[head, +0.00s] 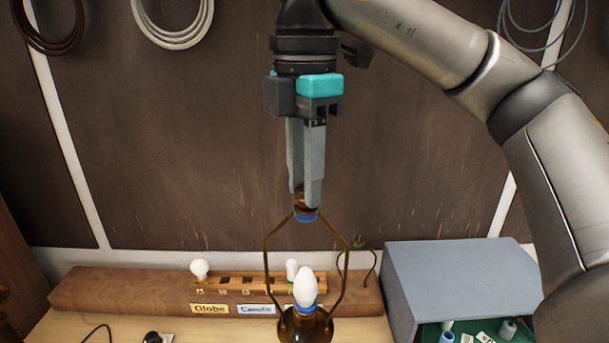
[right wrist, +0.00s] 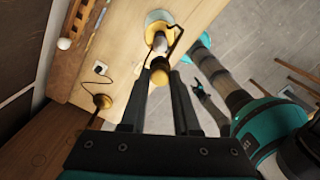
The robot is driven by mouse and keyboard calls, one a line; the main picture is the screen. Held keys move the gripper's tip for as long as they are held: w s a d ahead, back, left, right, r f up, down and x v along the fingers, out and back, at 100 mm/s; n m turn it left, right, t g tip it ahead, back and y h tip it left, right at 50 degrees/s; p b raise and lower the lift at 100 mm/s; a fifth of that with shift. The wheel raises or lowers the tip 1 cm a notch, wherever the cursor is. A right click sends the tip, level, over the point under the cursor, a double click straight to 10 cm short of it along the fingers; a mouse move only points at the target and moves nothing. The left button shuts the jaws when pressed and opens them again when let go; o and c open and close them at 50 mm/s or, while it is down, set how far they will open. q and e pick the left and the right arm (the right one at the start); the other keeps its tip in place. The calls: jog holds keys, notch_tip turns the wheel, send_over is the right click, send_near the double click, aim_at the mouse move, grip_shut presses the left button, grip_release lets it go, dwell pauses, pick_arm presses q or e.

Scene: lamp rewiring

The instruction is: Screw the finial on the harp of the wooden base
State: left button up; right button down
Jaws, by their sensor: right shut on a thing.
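My right gripper (head: 305,195) points straight down at the top of the harp. Its fingers are shut on the finial (head: 300,199), a small brass piece mostly hidden between them. The finial also shows as a brass knob between the fingertips in the right wrist view (right wrist: 160,74). The harp (head: 268,250) is a thin brass loop around a white bulb (head: 304,287), with a blue ring (head: 305,216) at its top just below the fingertips. I cannot tell whether finial and harp touch. Only the upper part of the lamp base (head: 305,325) shows at the bottom edge.
A wooden rack (head: 240,282) with a globe bulb (head: 199,269) and Globe and Candle labels stands behind the lamp. A grey box (head: 455,265) stands to the right, with a green tray of small parts in it. Cable coils hang on the wall.

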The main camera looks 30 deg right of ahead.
jog(key=c, duration=0.6)
grip_release()
jog(key=shift+o, duration=0.2)
jog(key=shift+r, duration=0.1)
notch_tip(320, 180, up, 15)
dwell(0.6)
